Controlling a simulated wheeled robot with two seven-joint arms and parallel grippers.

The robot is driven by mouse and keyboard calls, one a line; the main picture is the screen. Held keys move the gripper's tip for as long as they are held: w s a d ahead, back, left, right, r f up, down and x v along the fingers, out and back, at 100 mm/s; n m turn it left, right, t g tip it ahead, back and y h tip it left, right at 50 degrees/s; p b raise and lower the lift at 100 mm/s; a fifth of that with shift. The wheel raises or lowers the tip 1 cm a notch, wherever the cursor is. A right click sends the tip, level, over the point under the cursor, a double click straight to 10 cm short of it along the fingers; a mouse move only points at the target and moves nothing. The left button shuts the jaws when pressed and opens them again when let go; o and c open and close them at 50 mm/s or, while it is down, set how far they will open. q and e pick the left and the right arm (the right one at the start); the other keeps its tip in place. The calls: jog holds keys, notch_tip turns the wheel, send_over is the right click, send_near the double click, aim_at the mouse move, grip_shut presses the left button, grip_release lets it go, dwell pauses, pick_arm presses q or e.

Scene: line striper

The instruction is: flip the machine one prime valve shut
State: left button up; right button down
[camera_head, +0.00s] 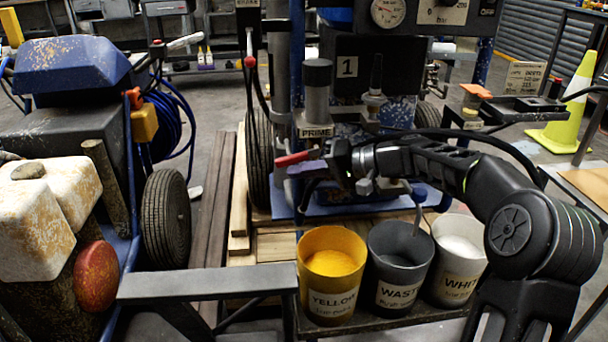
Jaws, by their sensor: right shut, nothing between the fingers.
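Machine one carries a black plate marked 1 (347,67). Below and left of the plate is a label reading PRIME (315,132), under a grey cylinder with a dark cap (317,72). The prime valve's red lever (290,159) sticks out to the left just below the label, roughly level. My right gripper (312,169) comes in from the right and is shut and empty, close beside the lever's right end and slightly below it. I cannot tell whether it touches the lever. The valve body is partly hidden behind the gripper. My left gripper is not in view.
Yellow (332,262), waste (399,266) and white (458,258) buckets stand below my right arm. A second blue machine (75,66) stands at left, with a tyre (166,217). A grey bar (207,282) crosses the front. A yellow-green cone (572,108) stands at right.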

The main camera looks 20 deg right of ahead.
jog(key=shift+a+r, duration=0.35)
jog(key=shift+r, duration=0.1)
dwell(0.5)
jog(key=p+v, duration=0.2)
jog(key=v, duration=0.5)
jog(key=shift+s+d, duration=0.2)
jog(key=shift+d, duration=0.15)
